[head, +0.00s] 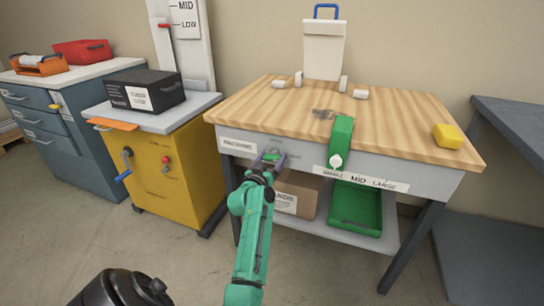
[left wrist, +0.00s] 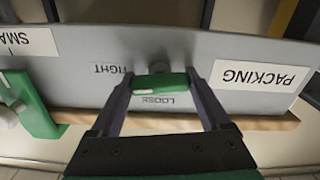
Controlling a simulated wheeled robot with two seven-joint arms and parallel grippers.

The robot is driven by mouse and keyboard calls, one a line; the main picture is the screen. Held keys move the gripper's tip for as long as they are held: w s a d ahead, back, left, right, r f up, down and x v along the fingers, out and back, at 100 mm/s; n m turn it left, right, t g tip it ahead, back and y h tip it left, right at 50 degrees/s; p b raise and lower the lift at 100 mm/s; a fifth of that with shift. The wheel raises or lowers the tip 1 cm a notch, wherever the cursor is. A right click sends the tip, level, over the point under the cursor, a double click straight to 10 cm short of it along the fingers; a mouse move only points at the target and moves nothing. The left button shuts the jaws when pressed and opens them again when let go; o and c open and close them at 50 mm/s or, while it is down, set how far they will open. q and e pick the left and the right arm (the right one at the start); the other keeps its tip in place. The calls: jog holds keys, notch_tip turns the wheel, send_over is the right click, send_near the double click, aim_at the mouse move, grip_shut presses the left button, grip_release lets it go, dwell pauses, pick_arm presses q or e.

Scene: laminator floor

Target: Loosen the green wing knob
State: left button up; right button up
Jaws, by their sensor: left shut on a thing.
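The green wing knob (left wrist: 160,83) sits on the grey front panel of the wooden-topped bench, on a small grey stub. In the left wrist view its bar lies nearly level across the picture, with the upside-down words TIGHT to its left and LOOSE just below. My left gripper (left wrist: 160,92) is shut on the knob, a dark finger at each end of the bar. In the head view my left gripper (head: 270,160) is at the bench front and the knob (head: 271,157) shows as a small green patch. My right gripper is not in view.
A PACKING label (left wrist: 258,76) is beside the knob. A green slide with a white knob (head: 336,160) hangs over the bench edge to the right. A cardboard box (head: 298,192) and green tray (head: 355,210) sit on the shelf below. A yellow cabinet (head: 175,175) stands left.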

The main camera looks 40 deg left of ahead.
pick_arm(q)
jog(key=n+p, duration=0.3)
jog(key=n, duration=0.2)
jog(key=shift+r, duration=0.15)
jog(key=n+p, duration=0.3)
jog(key=n, duration=0.2)
jog(key=shift+n, duration=0.8)
jog(key=shift+n+p, duration=0.3)
jog(key=shift+n, duration=0.1)
jog(key=shift+n+p, duration=0.45)
jog(key=shift+n, duration=1.45)
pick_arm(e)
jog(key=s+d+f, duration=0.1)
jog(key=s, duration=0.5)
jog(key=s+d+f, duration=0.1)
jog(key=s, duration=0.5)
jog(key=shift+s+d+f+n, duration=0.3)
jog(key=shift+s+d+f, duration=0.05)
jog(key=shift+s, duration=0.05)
pick_arm(q)
jog(key=o, duration=1.2)
jog(key=shift+w+f, duration=0.1)
jog(key=shift+f, duration=0.1)
